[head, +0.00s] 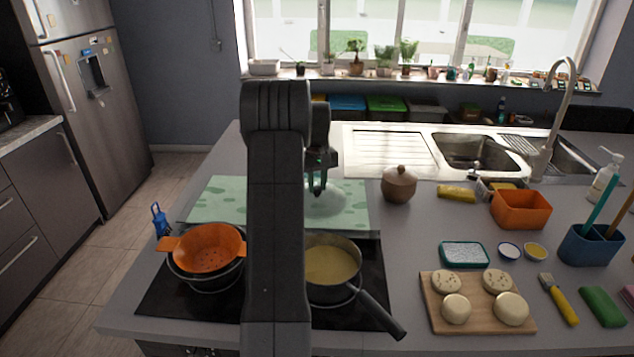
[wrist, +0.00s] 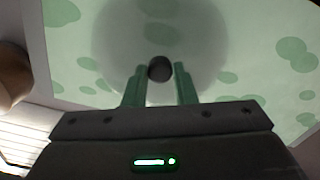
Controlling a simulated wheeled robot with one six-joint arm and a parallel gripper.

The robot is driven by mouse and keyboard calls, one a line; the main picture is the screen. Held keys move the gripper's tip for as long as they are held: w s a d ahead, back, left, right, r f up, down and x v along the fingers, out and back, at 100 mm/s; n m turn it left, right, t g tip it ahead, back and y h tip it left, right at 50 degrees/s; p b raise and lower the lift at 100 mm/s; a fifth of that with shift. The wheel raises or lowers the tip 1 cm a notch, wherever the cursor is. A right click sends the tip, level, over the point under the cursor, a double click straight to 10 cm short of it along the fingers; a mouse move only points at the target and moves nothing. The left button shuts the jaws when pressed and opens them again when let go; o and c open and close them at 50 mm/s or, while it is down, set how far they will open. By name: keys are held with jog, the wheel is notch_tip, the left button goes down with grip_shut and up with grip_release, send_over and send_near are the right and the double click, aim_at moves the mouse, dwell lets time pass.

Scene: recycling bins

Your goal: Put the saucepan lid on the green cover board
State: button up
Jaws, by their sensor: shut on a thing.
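The saucepan lid (head: 326,206) is a round, see-through glass disc, pale against the board. In the wrist view the lid (wrist: 125,40) shows its dark round knob (wrist: 160,68) between my fingertips. My gripper (head: 317,186) is shut on the lid by this knob, and it also shows in the wrist view (wrist: 159,80). The green cover board (head: 213,203) is pale green with darker green spots and lies flat behind the hob; it also shows in the wrist view (wrist: 270,80). The lid is over the board's right part. I cannot tell whether it touches the board. My arm hides the board's middle.
On the hob stand an orange colander (head: 208,248) in a dark pot and a saucepan (head: 333,263) with yellowish contents, its handle toward the front right. A brown lidded pot (head: 398,184) stands right of the board. A wooden board (head: 478,318) holds several dough rounds.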

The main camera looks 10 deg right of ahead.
aim_at(317, 188)
jog(key=o, duration=0.8)
jog(key=shift+f, duration=0.1)
jog(key=shift+o, duration=0.2)
notch_tip(317, 188, up, 12)
jog(key=shift+r+b, duration=0.2)
jog(key=shift+b, duration=0.2)
